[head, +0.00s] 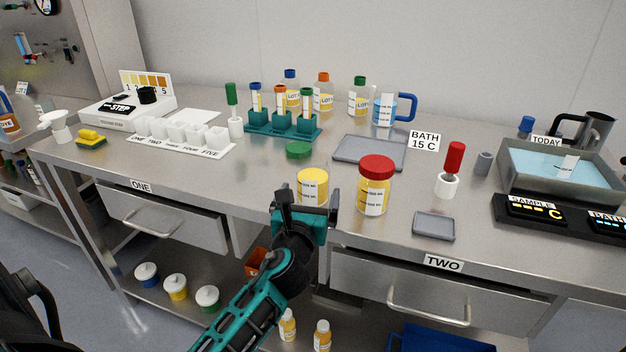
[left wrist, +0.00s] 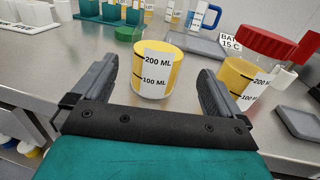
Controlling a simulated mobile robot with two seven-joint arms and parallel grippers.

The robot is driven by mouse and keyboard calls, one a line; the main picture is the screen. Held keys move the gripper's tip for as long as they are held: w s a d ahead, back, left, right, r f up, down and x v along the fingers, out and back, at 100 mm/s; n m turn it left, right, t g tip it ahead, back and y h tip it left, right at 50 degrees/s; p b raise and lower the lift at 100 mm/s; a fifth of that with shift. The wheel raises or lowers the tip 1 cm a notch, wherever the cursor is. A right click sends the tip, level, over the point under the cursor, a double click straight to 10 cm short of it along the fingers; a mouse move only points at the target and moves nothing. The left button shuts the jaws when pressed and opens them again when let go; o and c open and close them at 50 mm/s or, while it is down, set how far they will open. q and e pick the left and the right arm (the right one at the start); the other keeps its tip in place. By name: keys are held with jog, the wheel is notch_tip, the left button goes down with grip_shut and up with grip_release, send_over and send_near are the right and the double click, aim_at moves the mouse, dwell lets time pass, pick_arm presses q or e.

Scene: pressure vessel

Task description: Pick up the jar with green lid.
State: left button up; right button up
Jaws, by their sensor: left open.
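A yellow jar (head: 313,183) with a white measuring label stands near the front edge of the bench, with no lid on it. A round green lid (head: 299,150) lies flat just behind it, apart from the jar. My left gripper (head: 306,208) is open and empty in front of the yellow jar. In the left wrist view the yellow jar (left wrist: 155,72) shows beyond and between the two fingers, and the green lid (left wrist: 128,34) is behind it. My right gripper is not in view.
A red-lidded jar (head: 376,186) stands close on the right. A grey tray (head: 370,152) lies behind it. A teal rack (head: 283,127) and a white cup row (head: 183,137) are to the left.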

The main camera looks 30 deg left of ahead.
aim_at(310, 187)
pick_arm(q)
jog(key=shift+r+x, duration=0.1)
jog(key=shift+x, duration=1.3)
jog(key=shift+r+x, duration=0.15)
jog(key=shift+x, duration=1.2)
jog(key=shift+a, duration=0.15)
jog(key=shift+s, duration=0.1)
jog(key=shift+c, duration=0.2)
jog(key=c, duration=0.9)
jog(key=shift+c, duration=0.5)
jog(key=shift+r, duration=0.1)
